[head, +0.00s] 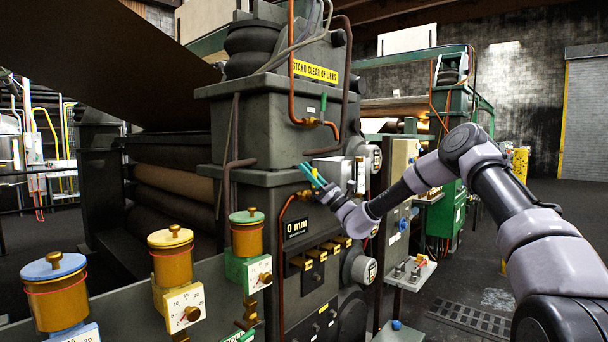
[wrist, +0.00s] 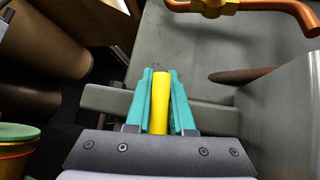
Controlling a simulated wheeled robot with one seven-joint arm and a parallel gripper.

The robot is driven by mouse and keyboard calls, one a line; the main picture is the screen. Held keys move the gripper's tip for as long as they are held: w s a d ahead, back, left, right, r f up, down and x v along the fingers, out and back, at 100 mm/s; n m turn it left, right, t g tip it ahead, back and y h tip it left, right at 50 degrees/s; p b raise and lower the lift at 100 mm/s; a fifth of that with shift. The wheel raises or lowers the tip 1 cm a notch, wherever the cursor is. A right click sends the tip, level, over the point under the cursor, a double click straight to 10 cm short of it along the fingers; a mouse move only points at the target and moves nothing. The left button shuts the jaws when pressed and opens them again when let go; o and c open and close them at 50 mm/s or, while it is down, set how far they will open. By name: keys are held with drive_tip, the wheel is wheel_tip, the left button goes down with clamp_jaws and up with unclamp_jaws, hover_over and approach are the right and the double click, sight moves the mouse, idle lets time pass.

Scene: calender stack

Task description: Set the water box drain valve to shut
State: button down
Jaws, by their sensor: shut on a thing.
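My gripper (head: 313,175) has teal fingers and is at the corner of the grey machine housing. In the wrist view my gripper (wrist: 160,95) is shut on a yellow handle (wrist: 160,100), which stands upright between the fingers. A brass valve body (head: 307,193) on a copper pipe shows just below the gripper in the head view. The fingers partly hide the handle, and its joint to the valve is hidden. I cannot read a label that names this valve as the water box drain valve.
Another brass valve (head: 312,122) sits higher on a copper pipe. A "0 mm" display (head: 297,228) is below my gripper. Several lidded pots with gauges, such as the yellow one (head: 172,260), stand at lower left. Dark rollers (head: 172,185) are to the left. Open floor (head: 560,220) lies right.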

drive_tip(key=shift+w+d+m+t+h, duration=0.2)
drive_tip(key=shift+m+t+h, duration=0.05)
drive_tip(key=shift+m+t, duration=0.45)
drive_tip(key=shift+w+d+m+t+h, duration=0.15)
drive_tip(key=shift+w+m+t+h, duration=0.1)
drive_tip(key=shift+m+t, duration=0.45)
drive_tip(key=shift+m, duration=0.3)
drive_tip(key=c, duration=0.8)
unclamp_jaws()
drive_tip(key=shift+d+f, duration=0.1)
drive_tip(key=v, duration=1)
drive_tip(key=shift+s+d+f, duration=0.15)
drive_tip(key=shift+f, duration=0.05)
